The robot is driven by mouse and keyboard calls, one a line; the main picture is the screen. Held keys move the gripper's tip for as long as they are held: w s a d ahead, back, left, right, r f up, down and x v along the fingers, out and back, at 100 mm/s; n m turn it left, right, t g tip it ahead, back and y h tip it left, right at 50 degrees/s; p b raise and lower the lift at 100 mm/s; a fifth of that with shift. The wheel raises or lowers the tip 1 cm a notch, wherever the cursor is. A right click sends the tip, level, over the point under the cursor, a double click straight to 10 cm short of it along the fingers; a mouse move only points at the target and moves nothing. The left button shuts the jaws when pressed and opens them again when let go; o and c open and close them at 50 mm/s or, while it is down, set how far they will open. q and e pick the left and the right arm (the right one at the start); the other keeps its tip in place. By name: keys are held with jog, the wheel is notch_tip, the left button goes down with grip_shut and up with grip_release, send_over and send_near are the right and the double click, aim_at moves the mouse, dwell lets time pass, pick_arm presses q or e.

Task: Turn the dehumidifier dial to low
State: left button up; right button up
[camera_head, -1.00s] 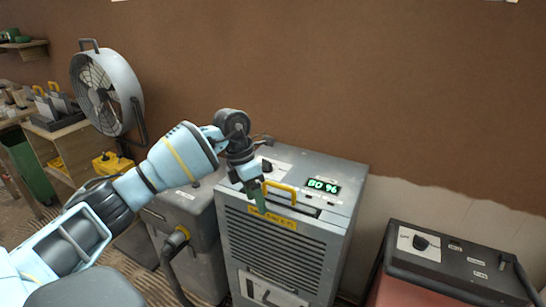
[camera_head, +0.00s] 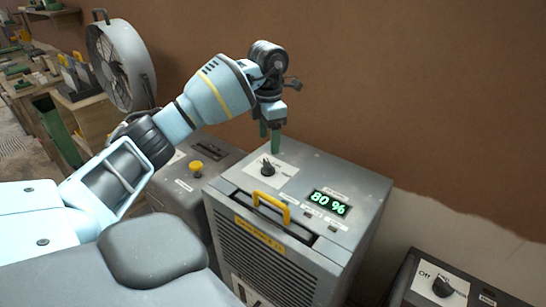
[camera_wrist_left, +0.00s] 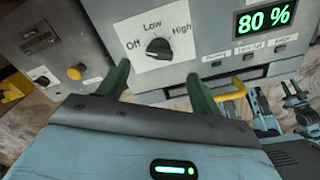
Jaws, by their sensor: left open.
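The grey dehumidifier (camera_head: 345,175) stands against the wall. Its black dial (camera_head: 268,168) sits on a white plate on the top. In the left wrist view the dial (camera_wrist_left: 158,48) has the labels Off, Low and High around it; its exact setting is hard to tell. The green display (camera_head: 330,203) reads 80 %. My left gripper (camera_head: 269,141) is open and empty, above and behind the dial in the head view. In the left wrist view its two green fingers (camera_wrist_left: 158,72) are spread, with the dial between and beyond them, apart from both.
A yellow handle (camera_head: 271,207) rises at the dehumidifier's front edge. A grey machine with a yellow knob (camera_head: 196,168) stands to the left. Another unit with an Off-marked dial (camera_head: 443,286) is at lower right. A fan (camera_head: 118,65) stands at the back left.

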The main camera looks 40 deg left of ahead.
aim_at(269, 162)
pick_arm(q)
jog(key=shift+f, duration=0.45)
notch_tip(269, 162, down, 6)
jog(key=shift+r, duration=0.1)
jog(key=shift+w+f, duration=0.1)
jog(key=shift+f, duration=0.45)
pick_arm(e)
jog(key=shift+w, duration=0.4)
pick_arm(q)
jog(key=c, duration=1)
pick_arm(e)
jog(key=shift+s, duration=0.35)
